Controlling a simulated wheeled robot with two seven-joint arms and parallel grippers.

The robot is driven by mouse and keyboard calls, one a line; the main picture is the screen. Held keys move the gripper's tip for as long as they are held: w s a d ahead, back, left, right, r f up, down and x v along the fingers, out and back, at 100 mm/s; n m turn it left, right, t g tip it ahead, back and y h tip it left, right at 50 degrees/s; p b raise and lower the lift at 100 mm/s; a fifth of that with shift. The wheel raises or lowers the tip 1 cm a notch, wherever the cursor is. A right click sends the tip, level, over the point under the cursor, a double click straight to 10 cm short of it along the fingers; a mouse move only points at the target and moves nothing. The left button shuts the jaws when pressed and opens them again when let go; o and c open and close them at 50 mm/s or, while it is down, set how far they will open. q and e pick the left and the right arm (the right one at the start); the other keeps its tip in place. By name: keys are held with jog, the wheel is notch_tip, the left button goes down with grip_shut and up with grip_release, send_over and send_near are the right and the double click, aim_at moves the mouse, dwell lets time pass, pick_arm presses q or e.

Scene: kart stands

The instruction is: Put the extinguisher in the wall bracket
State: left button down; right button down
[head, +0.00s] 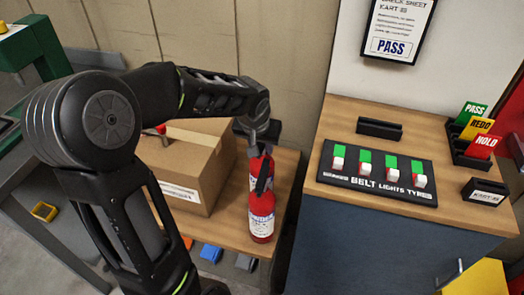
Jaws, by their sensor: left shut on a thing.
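The red extinguisher (261,213) has white labels and a black handle and hose at its top. It is upright, at the right part of the wooden bench, beside the cardboard box. My left gripper (262,146) comes down over its top and is shut on it. I cannot tell whether its bottom touches the bench top or hangs just above it. I cannot make out the wall bracket; a dark shape by the gripper is mostly hidden by my arm. My right gripper is not in view.
A cardboard box (196,172) stands left of the extinguisher, partly behind my left arm. To the right, a wooden-topped cabinet (335,190) carries a switch panel (374,178) and a card holder (466,152). The beige wall (290,50) is behind.

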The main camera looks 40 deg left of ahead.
pick_arm(q)
notch_tip(320, 180, up, 18)
dwell(0.5)
jog(key=shift+p, duration=0.3)
